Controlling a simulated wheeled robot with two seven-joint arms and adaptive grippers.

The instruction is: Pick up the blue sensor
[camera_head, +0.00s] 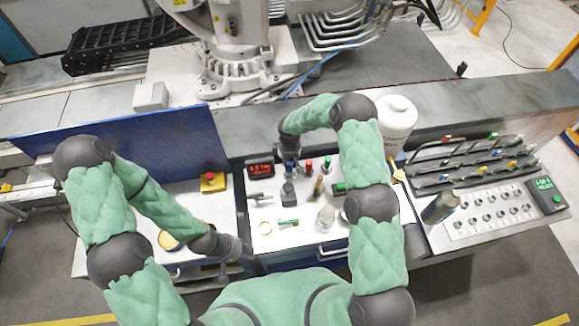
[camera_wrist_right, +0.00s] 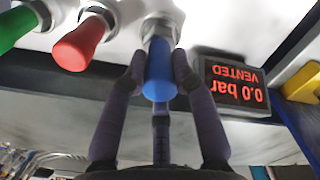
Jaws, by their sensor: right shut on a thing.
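The blue sensor (camera_wrist_right: 158,75) is a blue cylinder in the right wrist view. Its far end meets a metal hex fitting (camera_wrist_right: 160,28) on the white panel; I cannot tell whether it is loose in it. My right gripper (camera_wrist_right: 158,66) has its dark fingers closed on the sensor from both sides, with a third finger behind. In the head view, my right gripper (camera_head: 289,162) reaches down to the back of the white bench and mostly hides the sensor. My left gripper (camera_head: 236,258) is low at the bench's front edge, away from the sensor; its fingers are unclear.
A red sensor (camera_wrist_right: 78,44) and a green sensor (camera_wrist_right: 14,28) stand beside the blue one. The display (camera_wrist_right: 236,86) reads 0.0 bar, VENTED. Small parts lie on the white bench (camera_head: 275,245). A white canister (camera_head: 396,118) stands at right; a blue panel (camera_head: 130,140) at left.

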